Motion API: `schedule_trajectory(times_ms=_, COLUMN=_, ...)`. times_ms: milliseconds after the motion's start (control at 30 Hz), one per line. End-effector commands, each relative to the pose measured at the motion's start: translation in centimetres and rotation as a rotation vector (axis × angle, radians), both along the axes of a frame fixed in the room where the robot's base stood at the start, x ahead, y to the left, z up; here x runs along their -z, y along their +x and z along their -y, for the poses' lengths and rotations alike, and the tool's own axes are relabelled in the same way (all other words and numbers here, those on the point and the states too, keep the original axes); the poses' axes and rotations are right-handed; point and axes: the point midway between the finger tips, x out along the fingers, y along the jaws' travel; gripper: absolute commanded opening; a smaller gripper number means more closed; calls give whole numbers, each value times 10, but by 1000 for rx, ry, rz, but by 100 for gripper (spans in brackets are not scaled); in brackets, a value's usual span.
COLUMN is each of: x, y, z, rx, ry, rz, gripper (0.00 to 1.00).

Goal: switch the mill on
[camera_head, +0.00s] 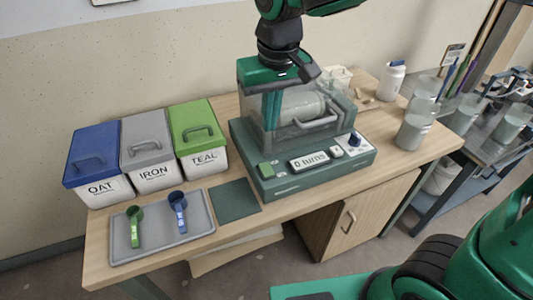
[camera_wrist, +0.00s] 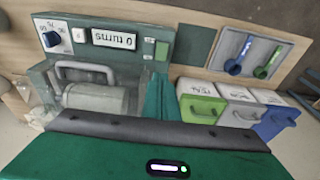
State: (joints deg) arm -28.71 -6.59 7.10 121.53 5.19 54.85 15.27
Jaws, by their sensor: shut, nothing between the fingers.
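The mill (camera_head: 325,178) is a dark green base with a clear housing on top, a pale jar (camera_head: 300,106) lying inside and a grey handle in front. Its front panel holds a display reading "0 turns" (camera_head: 309,160), a green button (camera_head: 266,170) at the left, a small white button (camera_head: 337,152) and a blue knob (camera_head: 355,139) at the right. The panel also shows in the wrist view, with its green button (camera_wrist: 162,50). My gripper (camera_head: 271,126) is shut and empty, pointing down at the left part of the housing; contact cannot be told. Its teal fingers (camera_wrist: 161,82) show in the wrist view.
A grey tray (camera_head: 158,246) holds a green and a blue scoop. A dark mat (camera_head: 235,200) lies left of the mill. Clear containers (camera_head: 413,130) stand at the right.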

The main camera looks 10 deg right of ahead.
Motion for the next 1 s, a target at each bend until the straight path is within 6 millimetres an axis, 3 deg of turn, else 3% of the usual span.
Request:
schedule_trajectory(times_ms=167, x=17, y=2, z=-1, rx=-2, ry=-2, rz=-3, gripper=0)
schedule_trajectory(times_ms=700, x=111, y=17, z=-6, rx=-2, ry=-3, rz=-4, gripper=0)
schedule_trajectory(times_ms=1000, x=136, y=22, z=-7, rx=-1, ry=-1, rz=-1, gripper=0)
